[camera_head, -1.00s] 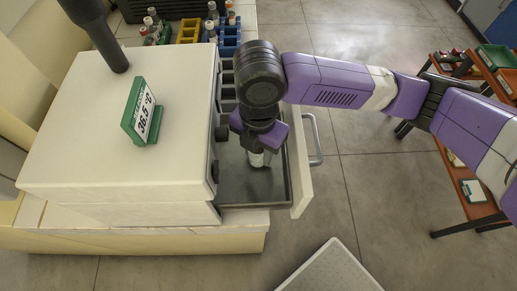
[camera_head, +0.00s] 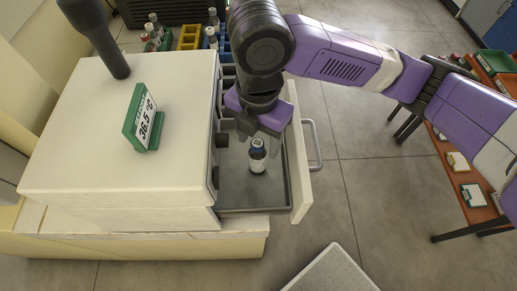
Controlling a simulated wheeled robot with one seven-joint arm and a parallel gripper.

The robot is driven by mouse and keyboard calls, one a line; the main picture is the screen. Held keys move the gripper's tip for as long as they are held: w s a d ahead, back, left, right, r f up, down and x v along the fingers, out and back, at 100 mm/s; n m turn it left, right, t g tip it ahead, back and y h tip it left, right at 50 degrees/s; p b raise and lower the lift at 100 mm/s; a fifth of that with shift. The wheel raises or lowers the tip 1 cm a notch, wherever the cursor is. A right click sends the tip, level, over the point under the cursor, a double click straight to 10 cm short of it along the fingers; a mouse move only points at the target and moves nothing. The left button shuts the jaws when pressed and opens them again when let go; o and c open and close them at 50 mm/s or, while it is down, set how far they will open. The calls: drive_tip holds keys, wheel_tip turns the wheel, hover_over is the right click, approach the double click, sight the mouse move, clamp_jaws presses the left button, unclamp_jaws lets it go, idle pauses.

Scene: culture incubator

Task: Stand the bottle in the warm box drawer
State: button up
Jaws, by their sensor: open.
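The bottle (camera_head: 257,157) is small, with a white label and a dark blue cap. It stands upright on the floor of the open drawer (camera_head: 245,198), which is pulled out from the right side of the white warm box (camera_head: 120,165). My gripper (camera_head: 262,132) is above the bottle, a little up and to the right in the picture. Its jaws are open and it appears apart from the bottle, though the gap is hard to judge. My wrist hides the back part of the drawer.
A green-framed 36.5 °C display (camera_head: 143,118) stands on the box top. Bottle racks, one of them yellow (camera_head: 189,37), stand behind the box. The drawer front has a metal handle (camera_head: 314,147). A red-brown shelf (camera_head: 472,205) is at right. The front of the drawer floor is clear.

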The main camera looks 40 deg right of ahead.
drive_tip(key=shift+r, duration=2.3)
